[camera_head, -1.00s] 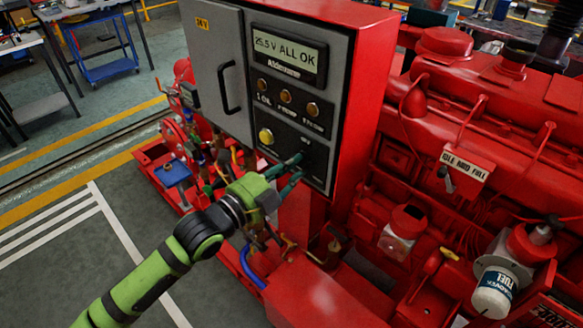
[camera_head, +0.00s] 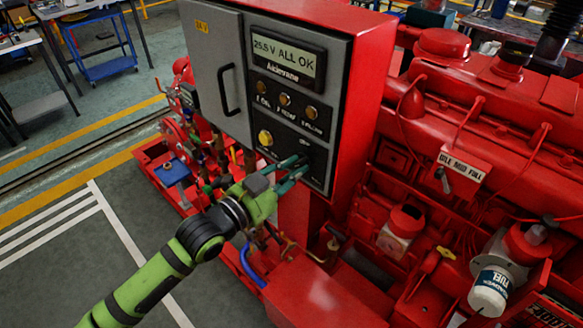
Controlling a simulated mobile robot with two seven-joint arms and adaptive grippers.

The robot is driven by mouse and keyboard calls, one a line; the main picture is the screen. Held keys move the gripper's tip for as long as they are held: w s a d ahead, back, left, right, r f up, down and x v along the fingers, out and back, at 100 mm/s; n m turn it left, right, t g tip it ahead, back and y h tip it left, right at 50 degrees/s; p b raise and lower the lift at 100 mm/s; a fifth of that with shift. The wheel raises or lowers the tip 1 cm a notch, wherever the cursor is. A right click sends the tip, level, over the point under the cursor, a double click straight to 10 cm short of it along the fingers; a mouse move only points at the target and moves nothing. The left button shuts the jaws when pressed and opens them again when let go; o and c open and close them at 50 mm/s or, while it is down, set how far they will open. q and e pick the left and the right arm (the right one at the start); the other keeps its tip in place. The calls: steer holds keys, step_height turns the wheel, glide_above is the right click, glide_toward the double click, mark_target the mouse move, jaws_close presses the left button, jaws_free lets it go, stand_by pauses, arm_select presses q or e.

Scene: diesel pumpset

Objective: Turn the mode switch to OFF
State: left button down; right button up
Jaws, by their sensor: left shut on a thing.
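The mode switch is on the lower part of the dark control panel (camera_head: 262,168), and my gripper's fingers hide most of it. My left gripper (camera_head: 303,168) reaches up from below, its teal fingers at the panel face, shut on the switch. The switch's pointing direction cannot be read from here. The display (camera_head: 284,54) above shows "25.5 V ALL OK". My right gripper is not in view.
A row of round indicators (camera_head: 285,99) and a yellow button (camera_head: 265,138) sit above and left of my fingers. The grey cabinet door (camera_head: 205,60) is left of the panel. The red engine (camera_head: 450,110) fills the right side.

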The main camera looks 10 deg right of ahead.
arm_select(q)
steer(key=n, duration=0.4)
steer(key=shift+r+n+p, duration=0.1)
steer(key=shift+n+p, duration=0.2)
steer(key=shift+p, duration=0.05)
steer(key=shift+n, duration=1.8)
steer(key=c, duration=1.1)
jaws_free()
steer(key=shift+c, duration=0.2)
steer(key=shift+s+a, duration=0.1)
steer(key=v, duration=1.1)
steer(key=shift+s+a, duration=0.25)
steer(key=shift+a, duration=0.05)
